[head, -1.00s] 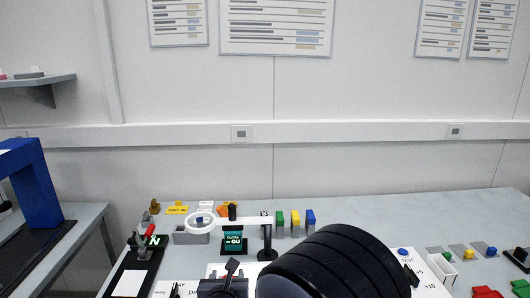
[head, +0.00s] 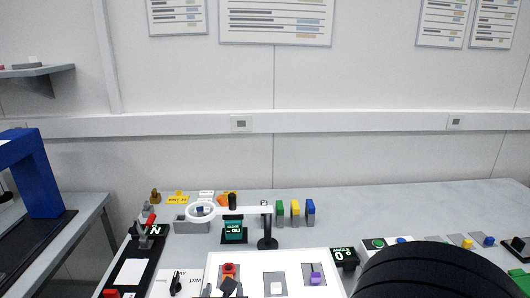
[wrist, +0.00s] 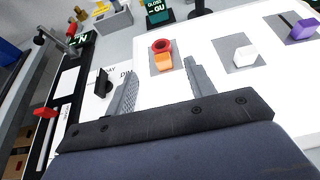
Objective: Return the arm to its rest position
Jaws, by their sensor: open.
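My gripper (wrist: 160,88) shows in the wrist view with its two grey fingers spread apart and nothing between them. It is above the workbench, its fingers pointing toward the white panel (wrist: 205,75).
The panel carries a red ring-shaped part (head: 229,268), a white block (head: 277,288) and a purple block (head: 315,278). A ring lamp (head: 201,211) and a small display (head: 234,232) stand behind it. A black dial (head: 176,283) is at left. The bench's back right is clear.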

